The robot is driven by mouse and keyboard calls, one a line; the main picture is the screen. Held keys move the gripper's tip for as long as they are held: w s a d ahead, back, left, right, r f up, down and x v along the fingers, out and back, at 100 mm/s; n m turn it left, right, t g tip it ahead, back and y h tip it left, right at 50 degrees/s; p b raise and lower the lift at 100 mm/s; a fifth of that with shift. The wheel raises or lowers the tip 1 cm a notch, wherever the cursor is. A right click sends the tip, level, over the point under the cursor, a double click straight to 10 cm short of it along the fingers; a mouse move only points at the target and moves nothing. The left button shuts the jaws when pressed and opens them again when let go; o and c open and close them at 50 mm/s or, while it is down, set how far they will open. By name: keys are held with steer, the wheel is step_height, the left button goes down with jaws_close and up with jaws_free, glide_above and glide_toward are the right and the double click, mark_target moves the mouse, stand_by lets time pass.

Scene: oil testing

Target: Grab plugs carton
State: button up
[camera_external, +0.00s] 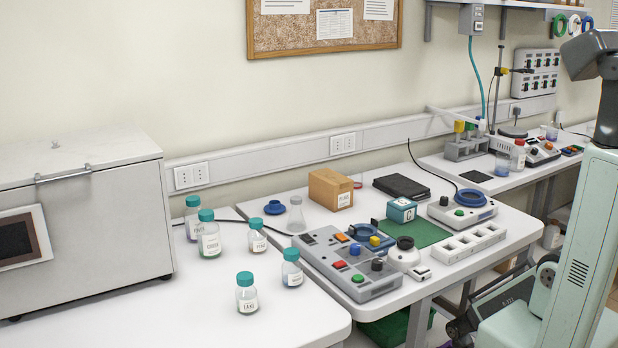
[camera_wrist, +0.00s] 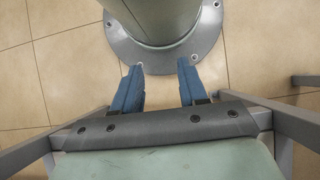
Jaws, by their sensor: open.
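A brown cardboard carton (camera_external: 330,189) with a white label stands upright on the middle table in the external view. A smaller teal box (camera_external: 401,210) with a label sits to its right, by the green mat. The label text is too small to read, so I cannot tell for sure which is the plugs carton. My gripper (camera_wrist: 159,66) shows in the wrist view with two blue fingers apart and nothing between them. It points down towards the floor and a round bolted base plate, away from the table. Neither box shows in the wrist view.
Near the brown carton are a glass flask (camera_external: 296,215), a blue cap-like piece (camera_external: 274,207) and a black folder (camera_external: 401,187). A grey control panel (camera_external: 350,262) lies in front. Several teal-capped bottles stand left, beside a large grey cabinet (camera_external: 85,225).

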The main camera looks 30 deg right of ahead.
steer(key=shift+o, duration=0.3)
steer(key=o, duration=1)
